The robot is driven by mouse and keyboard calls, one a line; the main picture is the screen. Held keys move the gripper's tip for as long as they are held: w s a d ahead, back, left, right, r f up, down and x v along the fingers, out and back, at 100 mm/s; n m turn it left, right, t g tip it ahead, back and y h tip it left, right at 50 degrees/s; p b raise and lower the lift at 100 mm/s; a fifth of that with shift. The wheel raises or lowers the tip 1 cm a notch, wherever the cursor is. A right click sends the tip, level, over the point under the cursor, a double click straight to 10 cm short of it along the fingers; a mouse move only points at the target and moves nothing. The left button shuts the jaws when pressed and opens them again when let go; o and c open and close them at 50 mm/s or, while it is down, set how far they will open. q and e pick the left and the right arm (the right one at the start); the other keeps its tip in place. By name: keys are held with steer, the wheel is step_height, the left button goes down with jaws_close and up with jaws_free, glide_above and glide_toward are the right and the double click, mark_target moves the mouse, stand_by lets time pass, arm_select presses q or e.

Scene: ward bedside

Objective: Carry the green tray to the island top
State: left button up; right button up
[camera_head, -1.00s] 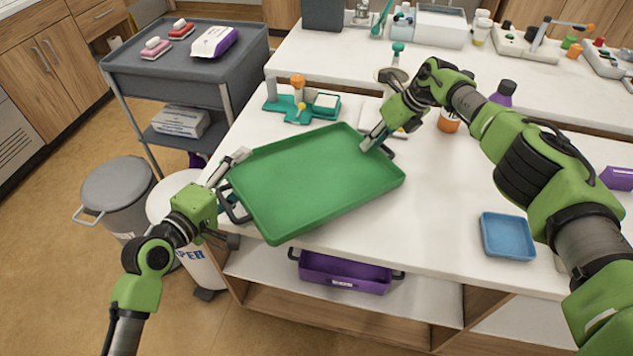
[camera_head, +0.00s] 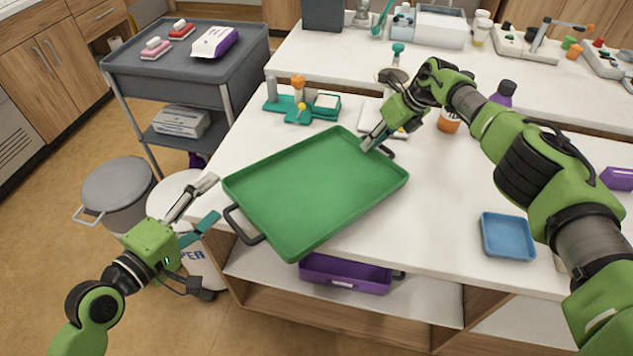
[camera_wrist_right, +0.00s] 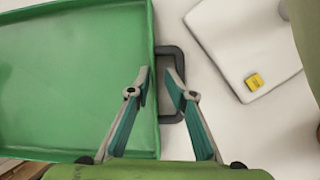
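The green tray (camera_head: 315,188) lies on the white island top (camera_head: 440,205), its near left corner reaching past the front edge. Its dark left handle (camera_head: 243,226) is free. My left gripper (camera_head: 213,198) is open and empty, left of that handle and apart from it. My right gripper (camera_head: 372,143) is at the tray's far right handle. In the right wrist view its fingers (camera_wrist_right: 159,80) are apart, with one tip over the tray rim and the other over the dark handle (camera_wrist_right: 176,60). I cannot tell whether they touch it.
A teal stand (camera_head: 300,108) is behind the tray, and a white flat item (camera_head: 370,118) is beside the right gripper. A blue tray (camera_head: 508,236) lies to the right. A purple tray (camera_head: 345,273) is on the shelf below.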

arm_select(q)
steer(key=shift+v, duration=0.9)
arm_select(e)
steer(key=o, duration=0.4)
steer(key=shift+o, duration=0.2)
steer(key=shift+d, duration=0.1)
steer(key=shift+s+d+r, duration=0.1)
steer(key=shift+d+r, duration=0.1)
steer(key=shift+r, duration=0.3)
steer(key=v, duration=1)
steer(key=shift+r, duration=0.4)
steer(key=shift+s+f, duration=0.1)
steer(key=shift+s, duration=0.1)
